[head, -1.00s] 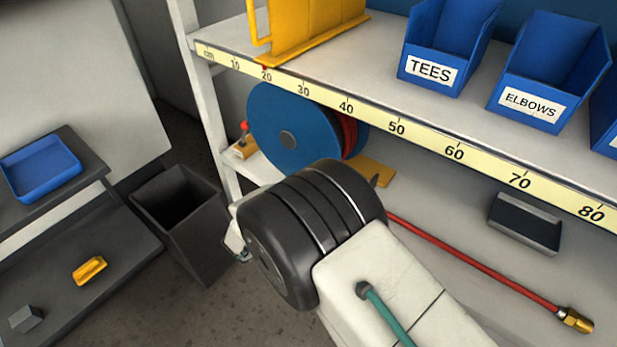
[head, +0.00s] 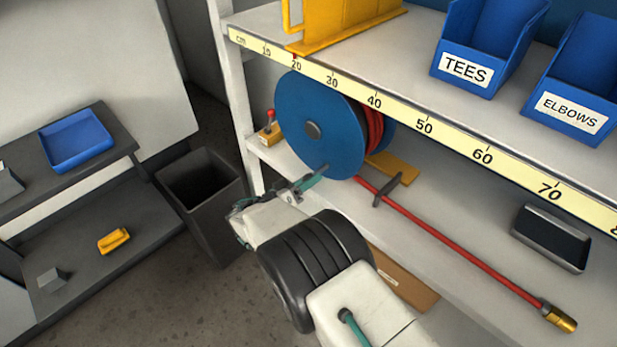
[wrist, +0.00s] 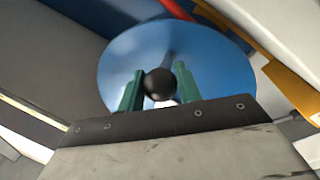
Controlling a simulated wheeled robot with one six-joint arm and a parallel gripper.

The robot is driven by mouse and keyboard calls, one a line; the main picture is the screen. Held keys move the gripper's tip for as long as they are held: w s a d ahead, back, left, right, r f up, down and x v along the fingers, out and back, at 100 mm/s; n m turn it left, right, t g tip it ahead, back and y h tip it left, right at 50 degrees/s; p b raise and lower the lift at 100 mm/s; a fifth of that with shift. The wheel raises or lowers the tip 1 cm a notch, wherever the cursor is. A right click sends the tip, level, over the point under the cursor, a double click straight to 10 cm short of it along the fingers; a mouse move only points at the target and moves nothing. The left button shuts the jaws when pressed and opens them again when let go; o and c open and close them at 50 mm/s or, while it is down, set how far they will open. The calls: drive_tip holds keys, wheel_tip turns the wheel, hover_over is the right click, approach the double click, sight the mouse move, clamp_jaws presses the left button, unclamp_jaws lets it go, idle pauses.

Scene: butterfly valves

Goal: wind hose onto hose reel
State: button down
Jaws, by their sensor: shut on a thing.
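The blue hose reel (head: 312,105) stands upright on the lower shelf, with red hose windings (head: 374,128) behind its front disc. The red hose (head: 455,248) leaves the reel low on the right and runs along the shelf to a brass end fitting (head: 558,317). My gripper (head: 318,178) is at the bottom of the front disc. In the wrist view, its green fingers (wrist: 159,88) are shut on a black crank knob (wrist: 159,83), in front of the blue disc (wrist: 195,52). The crank arm is mostly hidden.
A dark T-shaped piece (head: 388,190) stands at the hose near the reel. A grey tray (head: 552,238) lies farther right on the shelf. A red-handled valve (head: 270,128) sits left of the reel. The upper shelf edge with its ruler (head: 424,127) overhangs the reel.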

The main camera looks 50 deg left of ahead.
drive_tip(key=shift+s+a+r, duration=0.15)
drive_tip(key=shift+s, duration=0.15)
drive_tip(key=c, duration=1)
unclamp_jaws()
drive_tip(key=shift+w, duration=0.1)
drive_tip(key=shift+s+f, duration=0.2)
drive_tip(key=shift+s, duration=1.75)
drive_tip(key=shift+s+f, duration=0.2)
drive_tip(key=shift+s, duration=1.7)
